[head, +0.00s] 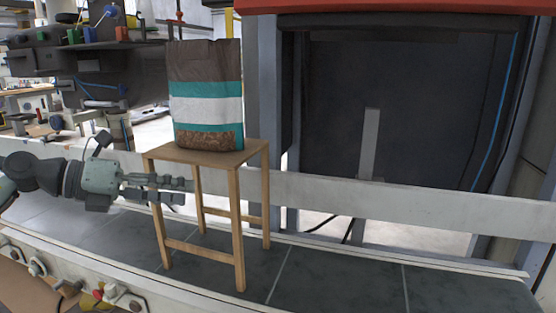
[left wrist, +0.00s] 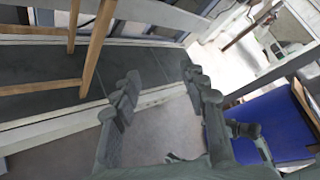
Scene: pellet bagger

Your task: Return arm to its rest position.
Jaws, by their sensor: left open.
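My left gripper (head: 186,190) reaches in from the left in the head view, with its fingers in front of the near left leg of a wooden stool. In the left wrist view the two fingers of this gripper (left wrist: 163,80) stand apart with nothing between them. A brown bag with teal and white bands (head: 207,100) stands upright on the stool (head: 238,225), above and apart from the gripper. Stool legs also show at the upper left of the left wrist view. My right gripper is in neither view.
The stool stands on a dark conveyor belt (head: 330,278) with pale side rails (head: 410,205). A dark machine opening (head: 400,100) is behind at the right. A workbench (head: 35,130) is at the far left. A blue chair-like object (left wrist: 265,125) shows in the left wrist view.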

